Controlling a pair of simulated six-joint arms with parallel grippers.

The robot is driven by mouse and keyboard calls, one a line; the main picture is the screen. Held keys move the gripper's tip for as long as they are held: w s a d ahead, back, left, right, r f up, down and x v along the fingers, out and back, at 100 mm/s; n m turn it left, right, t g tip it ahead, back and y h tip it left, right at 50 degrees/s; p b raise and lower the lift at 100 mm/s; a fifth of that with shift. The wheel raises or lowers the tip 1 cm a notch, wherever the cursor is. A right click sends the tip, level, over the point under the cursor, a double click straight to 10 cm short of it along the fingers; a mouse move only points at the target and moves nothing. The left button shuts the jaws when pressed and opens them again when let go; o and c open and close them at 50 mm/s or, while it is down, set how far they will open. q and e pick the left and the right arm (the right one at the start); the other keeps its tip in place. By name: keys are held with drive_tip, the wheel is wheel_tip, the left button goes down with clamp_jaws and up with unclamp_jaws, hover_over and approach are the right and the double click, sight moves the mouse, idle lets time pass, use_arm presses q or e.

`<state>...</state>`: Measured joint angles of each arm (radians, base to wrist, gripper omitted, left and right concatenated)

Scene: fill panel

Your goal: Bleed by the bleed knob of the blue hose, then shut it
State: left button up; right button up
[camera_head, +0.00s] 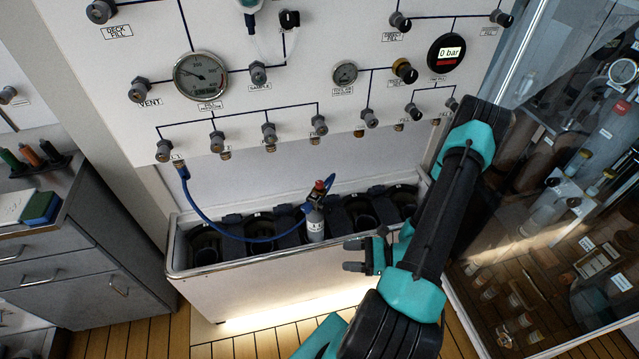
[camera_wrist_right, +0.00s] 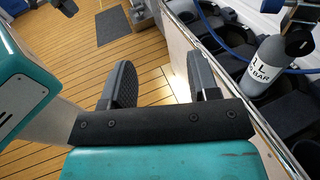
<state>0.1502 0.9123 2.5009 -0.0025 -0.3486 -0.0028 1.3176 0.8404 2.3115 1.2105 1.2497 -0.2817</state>
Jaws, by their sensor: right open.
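The blue hose (camera_head: 214,229) runs from a fitting under the lower left of the panel, sags across the trough and ends at the valve of a small grey cylinder (camera_head: 315,226). A red-topped part (camera_head: 320,186) sits at that valve. The bleed knob is too small to tell apart from the other fittings. My right gripper (camera_head: 353,255) is open and empty, to the right of and a little below the cylinder, apart from it. In the right wrist view, the cylinder (camera_wrist_right: 270,66) and hose (camera_wrist_right: 237,52) are to the right of the open fingers (camera_wrist_right: 160,88). My left gripper is not seen.
The white trough (camera_head: 270,262) has several dark round wells. The panel (camera_head: 290,110) above it carries several knobs, gauges and a display (camera_head: 447,54) reading 0 bar. A glass-fronted cabinet (camera_head: 560,200) stands at right, a grey drawer unit (camera_head: 85,260) at left.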

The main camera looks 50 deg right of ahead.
sight(322, 186)
drive_tip(key=w+d+r+m+t+h, duration=0.1)
drive_tip(key=w+d+m+t+h, duration=0.3)
drive_tip(key=h, duration=0.9)
drive_tip(key=w+d+m, duration=0.3)
drive_tip(key=d+m, duration=0.2)
drive_tip(key=m, duration=0.1)
drive_tip(key=shift+d+r+t+h, duration=0.3)
drive_tip(key=shift+d+t+h, duration=0.1)
drive_tip(key=w+d, duration=0.1)
drive_tip(key=w, duration=0.4)
drive_tip(key=w+d, duration=0.1)
drive_tip(key=w, duration=0.5)
drive_tip(key=w+d, duration=0.1)
drive_tip(key=w, duration=0.5)
drive_tip(key=shift+w, duration=0.1)
drive_tip(key=c, duration=0.9)
drive_tip(key=shift+c, duration=0.2)
